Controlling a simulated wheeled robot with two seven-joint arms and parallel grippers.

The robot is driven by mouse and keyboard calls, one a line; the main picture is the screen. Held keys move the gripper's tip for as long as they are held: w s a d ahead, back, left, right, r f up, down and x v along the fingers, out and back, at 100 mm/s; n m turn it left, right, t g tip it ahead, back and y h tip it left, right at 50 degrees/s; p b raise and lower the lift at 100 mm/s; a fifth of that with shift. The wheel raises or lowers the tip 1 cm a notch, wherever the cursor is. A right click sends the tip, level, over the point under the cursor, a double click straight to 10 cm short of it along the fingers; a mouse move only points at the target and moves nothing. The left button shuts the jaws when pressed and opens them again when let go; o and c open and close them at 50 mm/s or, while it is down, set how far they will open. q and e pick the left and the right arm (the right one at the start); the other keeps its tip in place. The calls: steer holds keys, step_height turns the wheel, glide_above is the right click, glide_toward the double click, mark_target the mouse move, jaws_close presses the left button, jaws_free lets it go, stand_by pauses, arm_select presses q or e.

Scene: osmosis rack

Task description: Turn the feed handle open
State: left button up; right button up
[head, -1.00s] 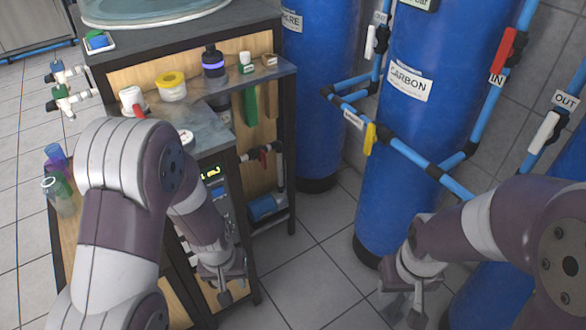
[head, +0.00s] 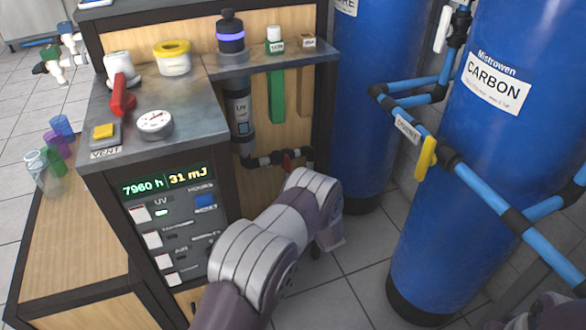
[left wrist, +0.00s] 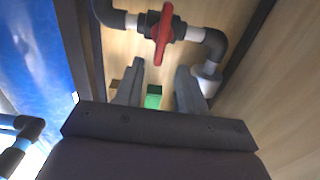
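A red handle (head: 288,160) sits on a short black and white pipe low in the rack's open bay. It also shows in the left wrist view (left wrist: 163,35), lying across the pipe just beyond my fingertips. No feed label is legible on it. My left gripper (left wrist: 158,70) is open, its two fingers apart and pointing toward the handle without touching it. In the head view my left arm hides the gripper's fingers. My right gripper is out of view.
The bay's wooden back panel, side post and a hanging green strip (head: 277,92) are close by. A red lever (head: 122,97) is on the bench top. A yellow handle (head: 426,158) is on blue pipes before the blue carbon tank (head: 440,200). Floor between is clear.

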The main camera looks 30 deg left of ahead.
mark_target(289, 164)
arm_select(q)
steer(key=b+x, duration=0.1)
steer(key=x, duration=0.5)
steer(key=shift+w+a, duration=0.15)
steer(key=shift+w, duration=0.05)
steer(key=shift+r, duration=0.1)
jaws_close()
